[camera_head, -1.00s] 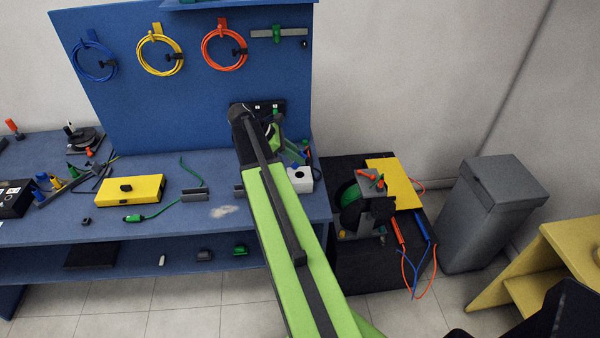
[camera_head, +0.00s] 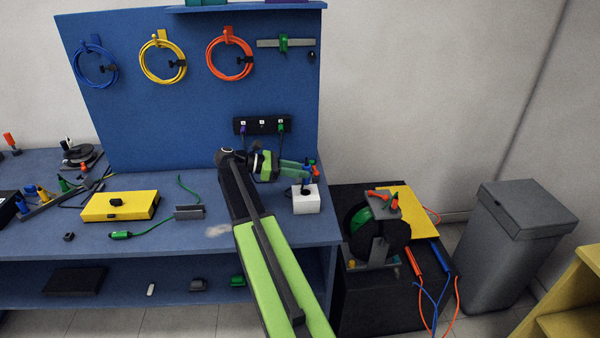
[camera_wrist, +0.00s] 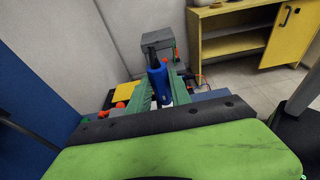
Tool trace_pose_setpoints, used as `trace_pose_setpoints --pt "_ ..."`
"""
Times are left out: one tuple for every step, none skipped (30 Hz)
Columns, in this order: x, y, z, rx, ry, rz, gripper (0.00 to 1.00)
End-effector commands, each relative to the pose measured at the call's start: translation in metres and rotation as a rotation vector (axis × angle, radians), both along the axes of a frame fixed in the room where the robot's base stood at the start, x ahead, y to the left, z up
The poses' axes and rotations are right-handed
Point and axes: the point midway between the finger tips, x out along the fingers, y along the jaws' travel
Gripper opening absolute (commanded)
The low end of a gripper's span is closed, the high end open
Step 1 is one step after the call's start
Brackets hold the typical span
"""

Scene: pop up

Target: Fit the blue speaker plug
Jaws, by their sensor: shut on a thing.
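My gripper (camera_head: 296,168) is at the right end of the workbench, above the white box (camera_head: 308,204). Its green fingers are shut on a blue plug (camera_wrist: 157,82), which shows between them in the wrist view with a dark end pointing away. In the head view the plug (camera_head: 307,169) is small and partly hidden by the fingers. A black socket strip (camera_head: 250,125) is on the blue back panel, behind and left of the gripper. A purple plug (camera_head: 243,129) is at its left and a green plug (camera_head: 281,127) at its right; the middle shows no plug.
A yellow box (camera_head: 135,208), a green cable plug (camera_head: 121,235) and a grey holder (camera_head: 188,212) lie on the bench. A black stand (camera_head: 355,305) with a reel and a grey bin (camera_head: 525,215) stand to the right. Cable coils hang on the panel.

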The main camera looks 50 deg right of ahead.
Motion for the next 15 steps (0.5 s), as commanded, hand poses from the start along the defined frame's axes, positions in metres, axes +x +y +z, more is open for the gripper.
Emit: trace_pose_setpoints --pt "-0.0001 -0.0001 0.0005 0.0 0.0 0.0 0.0" --pt "-0.0001 -0.0001 0.0005 0.0 0.0 0.0 0.0" --pt "-0.0001 -0.0001 0.0005 0.0 0.0 0.0 0.0" --pt "-0.0001 -0.0001 0.0005 0.0 0.0 0.0 0.0" --pt "-0.0001 -0.0001 0.0005 0.0 0.0 0.0 0.0" --pt "-0.0001 -0.0001 0.0004 0.0 0.0 0.0 0.0" --pt "0.0 0.0 0.0004 0.0 0.0 0.0 0.0" --pt "0.0004 0.0003 0.0003 0.001 -0.001 0.0 0.0" --pt "0.001 0.0008 0.0003 0.001 -0.001 0.0 0.0" --pt "0.0013 0.0012 0.0003 0.001 -0.001 0.0 0.0" --pt "0.0014 0.0015 0.0003 0.001 -0.001 0.0 0.0" --pt "0.0013 0.0014 0.0002 0.001 -0.001 0.0 0.0" --pt "0.0013 0.0013 -0.0003 0.001 -0.001 0.0 0.0" --pt "0.0012 0.0013 -0.001 0.001 -0.001 0.0 0.0" --pt "0.0012 0.0013 -0.0026 0.001 -0.001 0.0 0.0"
